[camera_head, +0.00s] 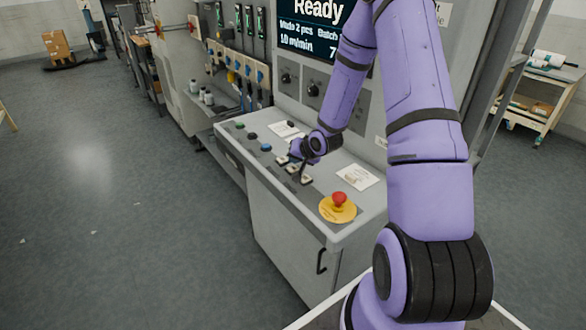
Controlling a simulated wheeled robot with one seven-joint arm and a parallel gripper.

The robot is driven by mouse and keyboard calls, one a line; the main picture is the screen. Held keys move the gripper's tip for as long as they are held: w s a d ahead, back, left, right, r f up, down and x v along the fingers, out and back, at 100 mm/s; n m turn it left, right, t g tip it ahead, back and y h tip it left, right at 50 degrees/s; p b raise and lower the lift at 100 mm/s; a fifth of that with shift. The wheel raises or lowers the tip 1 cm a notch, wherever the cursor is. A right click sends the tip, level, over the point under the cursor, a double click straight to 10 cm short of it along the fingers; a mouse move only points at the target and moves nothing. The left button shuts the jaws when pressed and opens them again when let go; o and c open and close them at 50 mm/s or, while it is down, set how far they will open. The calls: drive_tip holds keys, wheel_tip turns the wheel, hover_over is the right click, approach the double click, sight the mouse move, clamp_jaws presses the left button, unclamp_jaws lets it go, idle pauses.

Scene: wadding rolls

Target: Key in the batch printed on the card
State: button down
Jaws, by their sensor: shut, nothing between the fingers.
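The grey control desk (228,141) stands in the middle of the head view. A white card (357,176) lies on its right part; its print is too small to read. Another white card (284,129) lies farther back, partly behind my arm. A row of buttons runs along the desk: green (239,125), black (252,135), blue (266,147), then pale keys (306,181). My gripper (303,176) is shut and empty, pointing down over the pale keys and partly hiding them. I cannot tell whether it touches one. The screen (310,30) reads "Ready", "Made 2 pcs", "10 m/min" and "Batch"; my arm covers part.
A red stop button (339,199) on a yellow base sits at the desk's near right corner, close to my gripper. Knobs (313,90) are on the upright panel behind. A cart (538,105) stands at far right. The floor (110,200) at left is mostly clear.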

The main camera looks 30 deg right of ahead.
sight(295, 167)
drive_tip(key=shift+f, duration=0.8)
idle(0.9)
drive_tip(key=shift+r, duration=0.8)
drive_tip(key=shift+r, duration=2.55)
